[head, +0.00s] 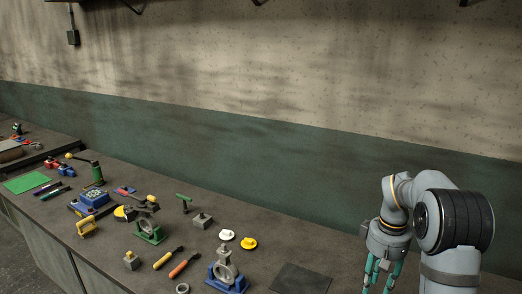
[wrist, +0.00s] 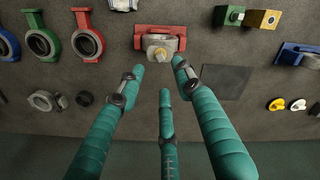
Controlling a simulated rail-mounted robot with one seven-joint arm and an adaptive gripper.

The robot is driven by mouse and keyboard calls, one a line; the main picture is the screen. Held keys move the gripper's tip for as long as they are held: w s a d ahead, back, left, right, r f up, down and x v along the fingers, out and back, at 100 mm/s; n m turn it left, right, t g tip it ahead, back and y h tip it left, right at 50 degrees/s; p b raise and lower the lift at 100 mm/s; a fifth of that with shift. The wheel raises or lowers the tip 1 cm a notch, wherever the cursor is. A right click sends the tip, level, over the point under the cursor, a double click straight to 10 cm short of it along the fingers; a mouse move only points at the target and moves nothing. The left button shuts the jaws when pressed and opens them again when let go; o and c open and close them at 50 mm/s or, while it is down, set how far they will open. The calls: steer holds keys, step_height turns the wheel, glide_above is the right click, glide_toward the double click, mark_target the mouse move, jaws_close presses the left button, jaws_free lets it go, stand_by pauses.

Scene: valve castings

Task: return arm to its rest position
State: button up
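My gripper (head: 380,276) is at the lower right of the head view, with its teal fingers pointing down. In the wrist view three teal fingers of my gripper (wrist: 160,78) are spread apart with nothing held between them. Beyond the fingertips, a grey casting with a brass-coloured stem (wrist: 160,52) sits at a red fixture (wrist: 147,36). The fingers look apart from it, though the exact height gap cannot be told. My arm (head: 404,190) is bent at the right of the head view.
A dark mat (head: 301,279) lies left of my gripper. A grey valve body on a blue fixture (head: 226,283), a yellow handwheel (head: 249,243) and a white handwheel (head: 227,235) stand farther left. A wall (head: 300,160) runs behind.

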steer(key=shift+m, duration=0.3)
step_height(320, 180, down, 9)
steer(key=shift+r, duration=0.15)
steer(key=m+b, duration=0.1)
steer(key=m, duration=0.3)
steer(key=shift+r, duration=0.15)
